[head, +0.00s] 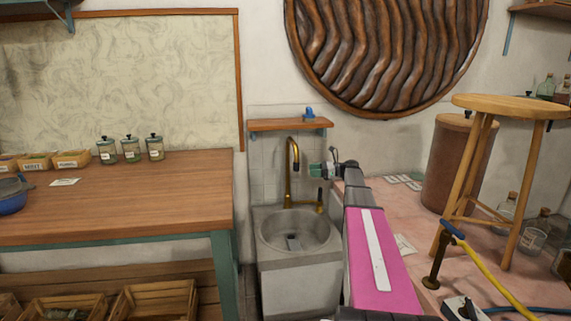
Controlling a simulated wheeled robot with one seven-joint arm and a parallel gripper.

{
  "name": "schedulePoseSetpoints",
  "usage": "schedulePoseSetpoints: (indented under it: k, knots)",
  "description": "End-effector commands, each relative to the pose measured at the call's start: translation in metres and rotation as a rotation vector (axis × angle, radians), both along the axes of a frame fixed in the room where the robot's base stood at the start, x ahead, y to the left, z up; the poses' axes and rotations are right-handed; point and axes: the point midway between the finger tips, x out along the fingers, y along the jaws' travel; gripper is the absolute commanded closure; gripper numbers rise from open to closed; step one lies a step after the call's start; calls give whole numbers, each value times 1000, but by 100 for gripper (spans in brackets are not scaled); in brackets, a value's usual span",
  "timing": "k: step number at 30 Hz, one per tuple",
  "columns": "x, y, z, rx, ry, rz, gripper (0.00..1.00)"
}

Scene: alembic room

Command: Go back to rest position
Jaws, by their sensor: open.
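My arm, with a magenta link, reaches forward from the bottom right of the middle in the head view. My gripper (322,170) is at its far end, by the right side of the sink, a little right of the brass tap. It looks small and is partly hidden by the wrist. Its jaws are open, and I see nothing held in them.
A stone sink (300,260) with a brass tap (291,165) stands below a small shelf (290,124). A wooden table (120,200) with jars is at left. At right, a pink counter (405,240) carries a wooden stool (515,105), a brown barrel (455,170) and bottles.

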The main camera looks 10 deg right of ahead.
Motion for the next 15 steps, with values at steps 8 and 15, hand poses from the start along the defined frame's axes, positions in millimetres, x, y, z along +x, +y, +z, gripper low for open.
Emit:
schedulePoseSetpoints:
  k: [8, 15]
  knots:
    - [-96, 103, -96, -436, -202, 128, 43]
    - [-208, 160, -177, -884, -497, 457, 43]
